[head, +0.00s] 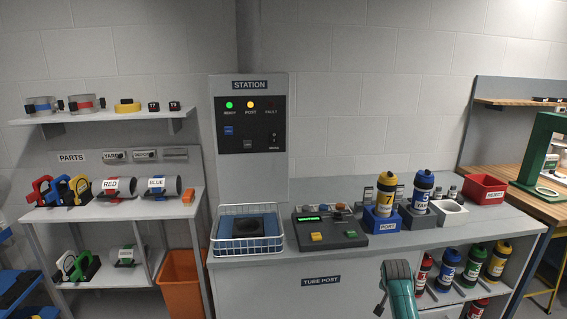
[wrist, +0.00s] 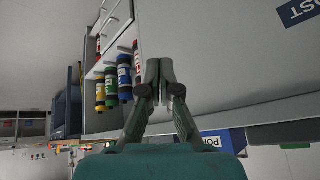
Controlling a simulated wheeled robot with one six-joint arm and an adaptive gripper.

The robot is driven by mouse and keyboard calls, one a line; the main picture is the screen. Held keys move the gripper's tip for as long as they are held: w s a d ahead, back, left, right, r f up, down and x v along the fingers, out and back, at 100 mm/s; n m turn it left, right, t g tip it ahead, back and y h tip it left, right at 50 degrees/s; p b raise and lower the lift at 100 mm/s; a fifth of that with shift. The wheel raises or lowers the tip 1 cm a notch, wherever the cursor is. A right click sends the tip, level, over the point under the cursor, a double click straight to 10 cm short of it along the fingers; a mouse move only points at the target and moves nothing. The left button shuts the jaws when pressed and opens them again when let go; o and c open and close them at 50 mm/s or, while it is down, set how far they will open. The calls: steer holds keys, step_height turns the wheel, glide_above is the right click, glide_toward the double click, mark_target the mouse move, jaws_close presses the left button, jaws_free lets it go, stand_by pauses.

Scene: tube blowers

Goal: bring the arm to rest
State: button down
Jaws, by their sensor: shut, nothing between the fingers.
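My gripper (wrist: 159,70) shows in the wrist view with its two fingers together and nothing between them. It hangs in free air and touches nothing that I can see. Part of my teal and grey arm (head: 401,290) rises at the bottom of the head view, in front of the grey tube post counter (head: 335,280). Where the fingertips are in the head view is hidden or too small to tell.
On the counter are a white wire basket (head: 249,243), a control panel (head: 330,229), a yellow canister (head: 385,192) in the blue port block, a blue canister (head: 422,188) and a red reject bin (head: 484,189). Several canisters stand on the shelf below. An orange bin (head: 182,281) stands left.

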steer(key=s+a+f+n+t, duration=0.1)
steer(key=s+a+f, duration=0.3)
steer(key=s+f, duration=0.4)
steer(key=s+a+f+n+t, duration=0.1)
steer(key=s+a+f, duration=0.2)
steer(key=s+f, duration=0.5)
steer(key=s+a+f+n+t+y, duration=0.1)
steer(key=s+a+f, duration=0.15)
steer(key=s, duration=0.75)
steer(key=s+a+f+n+t+y, duration=0.1)
steer(key=s+a+n+t, duration=0.15)
steer(key=s, duration=0.85)
steer(key=s+a+r, duration=0.1)
steer(key=s+r, duration=0.2)
steer(key=s, duration=0.4)
steer(key=s+a+r+t, duration=0.1)
steer(key=s+a+r, duration=0.15)
steer(key=s, duration=0.35)
steer(key=s+a+r, duration=0.1)
steer(key=s+r, duration=0.3)
steer(key=s, duration=0.3)
steer(key=s+r+n+t, duration=0.1)
steer(key=s+r, duration=0.5)
steer(key=r, duration=0.3)
steer(key=s+a+r+n+t+y, duration=0.1)
steer(key=s+r, duration=0.5)
steer(key=r, duration=0.4)
steer(key=shift+s+r, duration=0.25)
steer(key=shift+s, duration=0.05)
